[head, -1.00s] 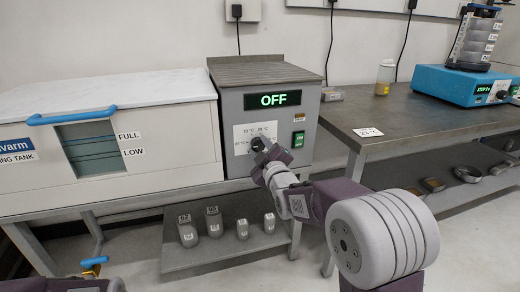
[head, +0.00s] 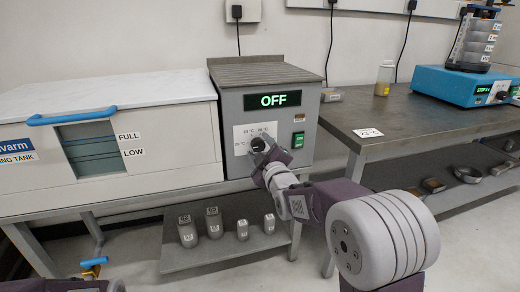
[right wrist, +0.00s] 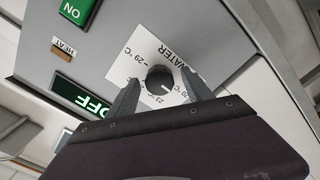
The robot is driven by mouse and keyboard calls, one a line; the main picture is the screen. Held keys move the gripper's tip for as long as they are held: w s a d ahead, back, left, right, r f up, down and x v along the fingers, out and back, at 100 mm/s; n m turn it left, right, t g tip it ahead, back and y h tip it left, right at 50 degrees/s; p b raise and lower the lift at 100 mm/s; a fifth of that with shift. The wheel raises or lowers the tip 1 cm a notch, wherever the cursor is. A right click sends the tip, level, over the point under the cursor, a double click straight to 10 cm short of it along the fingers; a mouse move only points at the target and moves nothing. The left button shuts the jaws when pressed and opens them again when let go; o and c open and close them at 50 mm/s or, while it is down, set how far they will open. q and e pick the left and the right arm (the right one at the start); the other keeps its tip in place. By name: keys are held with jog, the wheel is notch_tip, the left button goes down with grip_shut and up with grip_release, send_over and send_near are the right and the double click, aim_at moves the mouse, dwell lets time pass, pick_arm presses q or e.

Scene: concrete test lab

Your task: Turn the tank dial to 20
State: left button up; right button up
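The tank dial (head: 257,144) is a round black knob on a white label plate on the grey control box (head: 231,120). In the right wrist view the dial (right wrist: 159,79) shows a small white mark on its lower right side; which printed temperature it points to I cannot tell for sure. My right gripper (head: 267,150) is at the dial and partly covers it in the head view. In the right wrist view the right gripper (right wrist: 159,75) is open, one finger on each side of the dial, with visible gaps. My left gripper is out of view.
The box's display (head: 273,100) reads OFF. A green switch (head: 298,140) sits right of the dial. The white water tank (head: 185,140) stands left. A metal table (head: 425,115) on the right bears a jar (head: 384,78) and a blue device (head: 460,86). Weights (head: 214,222) stand on the shelf below.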

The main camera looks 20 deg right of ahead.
jog(key=shift+s+r, duration=0.1)
jog(key=shift+s, duration=0.3)
jog(key=s+p, duration=0.3)
jog(key=s, duration=0.5)
jog(key=shift+s+d, duration=0.15)
jog(key=shift+s, duration=0.05)
